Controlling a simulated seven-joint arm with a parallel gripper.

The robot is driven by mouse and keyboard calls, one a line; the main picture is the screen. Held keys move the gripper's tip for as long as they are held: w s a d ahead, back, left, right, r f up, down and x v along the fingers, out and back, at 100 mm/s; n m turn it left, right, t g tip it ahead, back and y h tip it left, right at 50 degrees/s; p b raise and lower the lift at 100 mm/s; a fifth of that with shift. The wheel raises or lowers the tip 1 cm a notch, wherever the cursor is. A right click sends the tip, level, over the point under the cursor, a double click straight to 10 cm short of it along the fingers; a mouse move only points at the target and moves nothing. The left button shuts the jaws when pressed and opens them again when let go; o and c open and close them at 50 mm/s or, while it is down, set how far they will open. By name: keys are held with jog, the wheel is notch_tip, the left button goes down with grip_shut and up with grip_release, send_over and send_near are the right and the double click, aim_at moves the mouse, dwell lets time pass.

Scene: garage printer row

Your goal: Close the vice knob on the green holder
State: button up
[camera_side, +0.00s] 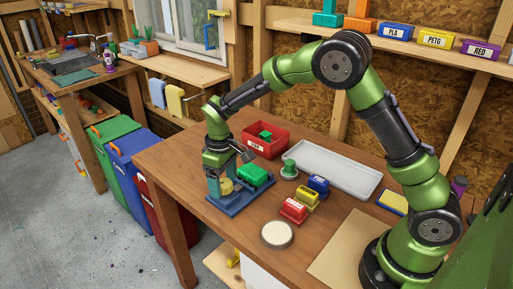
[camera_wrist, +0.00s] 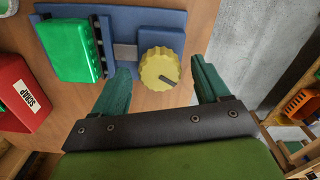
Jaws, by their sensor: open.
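The yellow ribbed vice knob (camera_wrist: 160,69) with a dark pointer mark sits on a blue base (camera_wrist: 172,18) in the wrist view. Beside it, to the left, a green block (camera_wrist: 70,50) is held on the same base. In the side view the green block (camera_side: 255,175) and blue base (camera_side: 236,204) are near the table's left end; the knob (camera_side: 227,187) is partly behind my gripper. My gripper (camera_wrist: 161,75) is open, pointing down, with its green fingers on either side of the knob. Gaps show between fingers and knob; contact depth cannot be told.
A red scrap bin (camera_side: 266,141) stands behind the holder. Small red (camera_side: 294,209), yellow (camera_side: 306,200) and blue (camera_side: 318,185) labelled blocks, a round pale disc (camera_side: 277,235) and a white tray (camera_side: 325,170) lie to the right. The table's left edge is close.

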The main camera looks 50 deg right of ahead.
jog(key=shift+f, duration=0.15)
jog(key=shift+c, duration=0.4)
jog(key=c, duration=1)
jog(key=shift+o, duration=0.2)
jog(key=shift+m, duration=3.2)
jog(key=o, duration=1)
jog(key=shift+o, duration=0.2)
